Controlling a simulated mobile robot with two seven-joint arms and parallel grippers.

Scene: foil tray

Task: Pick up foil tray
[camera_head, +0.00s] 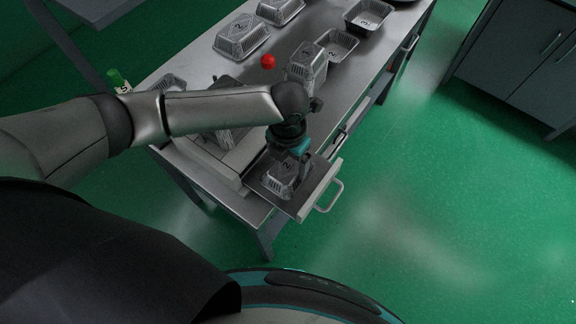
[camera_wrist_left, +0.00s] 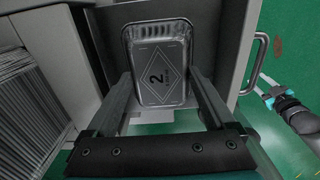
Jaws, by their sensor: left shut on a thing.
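A silver foil tray (camera_head: 283,183) marked with a 2 in a diamond sits at the pulled-out drawer under the counter. It shows large in the left wrist view (camera_wrist_left: 160,62), with its marked face towards the camera. My left gripper (camera_wrist_left: 160,88) has one finger on each side of the tray's near part and is shut on it. In the head view, my left gripper (camera_head: 292,163) reaches down over the drawer and hides part of the tray. At the right edge of the left wrist view, a dark and teal part, seemingly my right gripper (camera_wrist_left: 272,97), shows too small to read its jaws.
The open drawer (camera_head: 306,207) has a front wall and a bar handle (camera_head: 329,195). Several foil trays, one a black-and-silver tray (camera_head: 367,17), and a red ball (camera_head: 267,61) are on the metal counter (camera_head: 300,110). Green floor lies clear to the right.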

